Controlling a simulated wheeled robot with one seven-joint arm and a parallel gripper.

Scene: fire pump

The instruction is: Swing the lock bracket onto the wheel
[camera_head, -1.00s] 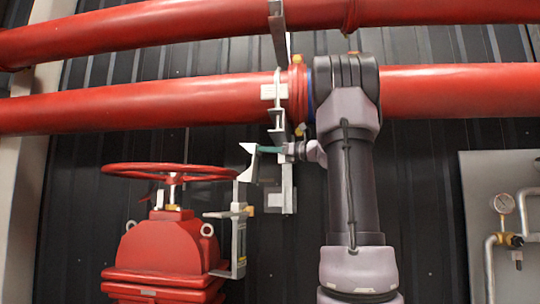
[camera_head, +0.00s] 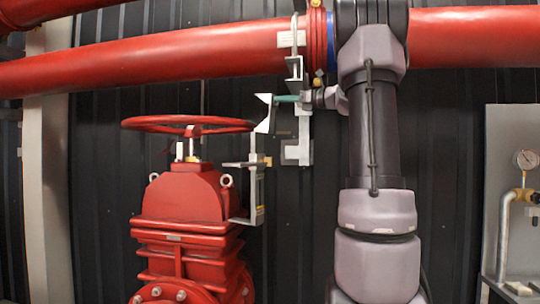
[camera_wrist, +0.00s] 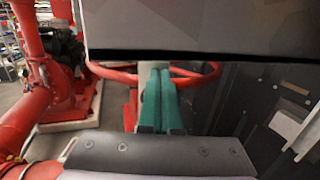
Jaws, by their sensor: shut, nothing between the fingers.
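The red handwheel (camera_head: 188,124) tops the red valve (camera_head: 187,195); its rim also shows in the wrist view (camera_wrist: 208,76). The grey metal lock bracket (camera_head: 257,195) stands upright at the valve's right side. Its pale angled upper end (camera_head: 264,112) is beside the wheel's right rim; I cannot tell whether they touch. My gripper (camera_head: 278,98) is just right of this upper end, with green fingers pointing left. In the wrist view the fingers (camera_wrist: 160,100) are together with nothing between them. Contact with the bracket is unclear.
A red pipe (camera_head: 190,60) runs across above the wheel. A grey pipe support (camera_head: 299,130) stands close behind my gripper. A panel with a gauge (camera_head: 526,160) is at far right. A dark ribbed wall is behind. A dark flat surface (camera_wrist: 200,28) blocks the upper wrist view.

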